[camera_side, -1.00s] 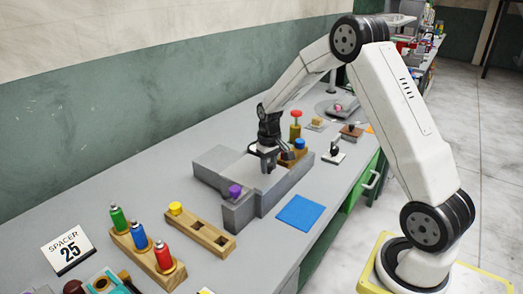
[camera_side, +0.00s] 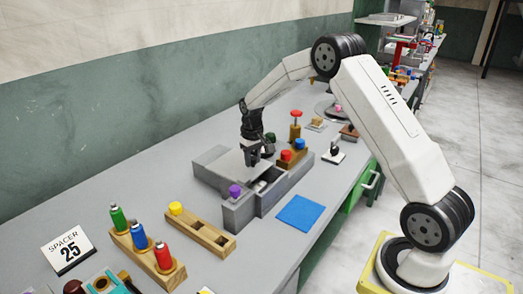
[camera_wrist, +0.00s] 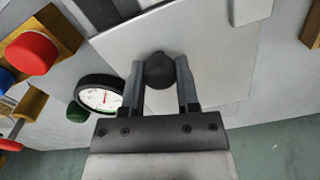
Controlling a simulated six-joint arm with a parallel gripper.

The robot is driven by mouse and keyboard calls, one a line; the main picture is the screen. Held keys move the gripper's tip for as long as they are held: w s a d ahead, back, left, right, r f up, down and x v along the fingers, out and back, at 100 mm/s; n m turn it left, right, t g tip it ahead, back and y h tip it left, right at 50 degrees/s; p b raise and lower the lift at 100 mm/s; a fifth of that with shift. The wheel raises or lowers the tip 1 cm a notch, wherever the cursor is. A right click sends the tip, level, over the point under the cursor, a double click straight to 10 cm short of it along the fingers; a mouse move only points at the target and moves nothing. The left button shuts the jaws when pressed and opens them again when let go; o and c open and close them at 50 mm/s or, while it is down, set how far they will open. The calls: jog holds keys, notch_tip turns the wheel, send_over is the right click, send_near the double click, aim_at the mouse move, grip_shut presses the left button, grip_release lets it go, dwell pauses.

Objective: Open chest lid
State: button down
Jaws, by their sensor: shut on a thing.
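The grey chest (camera_side: 272,203) stands on the bench in the side view. Its flat pale lid (camera_side: 232,163) lies shifted toward the back left, leaving an opening (camera_side: 268,181) along the right with a light shape inside. In the wrist view the lid (camera_wrist: 215,60) carries a dark round knob (camera_wrist: 160,72). My gripper (camera_side: 256,161) is shut on this knob, with one finger on each side, as the wrist view also shows (camera_wrist: 160,85). A purple-capped piece (camera_side: 235,191) stands at the chest's near end.
A dial gauge (camera_wrist: 101,97) lies beside the lid in the wrist view. A blue mat (camera_side: 299,213) and wooden racks (camera_side: 202,234) are nearby.

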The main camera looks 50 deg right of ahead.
aim_at(234, 158)
jog(key=shift+w+d, duration=0.1)
jog(key=shift+w, duration=3.95)
jog(key=shift+c, duration=1.7)
grip_release()
jog(key=shift+r, duration=0.1)
notch_tip(234, 158, up, 8)
jog(key=shift+s, duration=0.1)
